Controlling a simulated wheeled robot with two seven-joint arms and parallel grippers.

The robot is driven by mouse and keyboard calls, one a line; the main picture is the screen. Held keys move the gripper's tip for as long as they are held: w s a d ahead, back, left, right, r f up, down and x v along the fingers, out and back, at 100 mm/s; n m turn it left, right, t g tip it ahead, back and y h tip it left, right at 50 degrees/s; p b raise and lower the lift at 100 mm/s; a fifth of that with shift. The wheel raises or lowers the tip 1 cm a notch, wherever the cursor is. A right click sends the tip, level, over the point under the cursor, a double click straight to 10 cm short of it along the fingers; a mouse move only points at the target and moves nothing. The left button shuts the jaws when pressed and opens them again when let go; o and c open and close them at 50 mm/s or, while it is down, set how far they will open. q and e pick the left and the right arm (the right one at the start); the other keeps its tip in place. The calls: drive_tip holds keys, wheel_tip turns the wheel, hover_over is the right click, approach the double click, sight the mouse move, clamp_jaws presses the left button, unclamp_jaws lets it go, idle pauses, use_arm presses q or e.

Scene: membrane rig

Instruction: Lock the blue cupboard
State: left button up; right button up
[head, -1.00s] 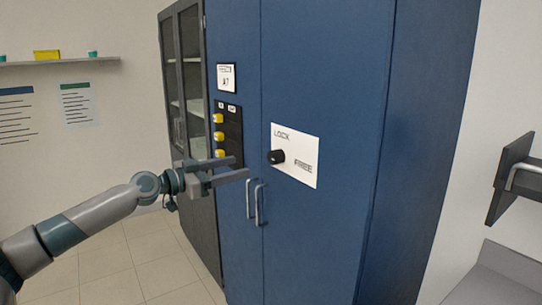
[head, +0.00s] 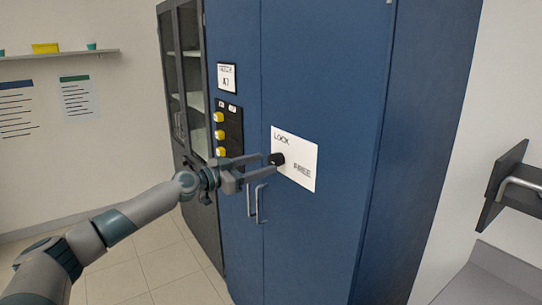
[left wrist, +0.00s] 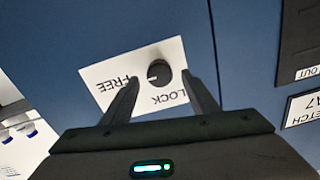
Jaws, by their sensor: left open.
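The blue cupboard (head: 325,60) stands in the middle of the head view with its two doors closed. A white plate (head: 306,172) on its right door reads LOCK at upper left and FREE at lower right. A black round knob (head: 276,159) sits on the plate, also seen in the left wrist view (left wrist: 159,73). A pale mark on the knob points toward the FREE side in the wrist view. My left gripper (head: 270,164) is open, its fingers reaching to either side of the knob; I cannot tell whether they touch it. My right gripper is not in view.
Two metal door handles (head: 260,204) are just below the left gripper. A dark panel with yellow buttons (head: 220,135) is on the left door. A dark glazed cabinet (head: 185,90) stands at left. A dark bracket with a handle (head: 508,185) is at right.

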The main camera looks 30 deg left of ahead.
sight(271, 161)
use_arm(q)
drive_tip(key=p+x, duration=0.1)
drive_tip(key=x, duration=0.2)
drive_tip(key=shift+w+r, duration=0.1)
drive_tip(key=shift+r, duration=0.1)
drive_tip(key=shift+w+d+f+p, duration=0.15)
drive_tip(key=shift+w+d+p, duration=0.15)
drive_tip(key=shift+w, duration=0.15)
drive_tip(key=shift+c, duration=0.6)
drive_tip(key=c, duration=0.9)
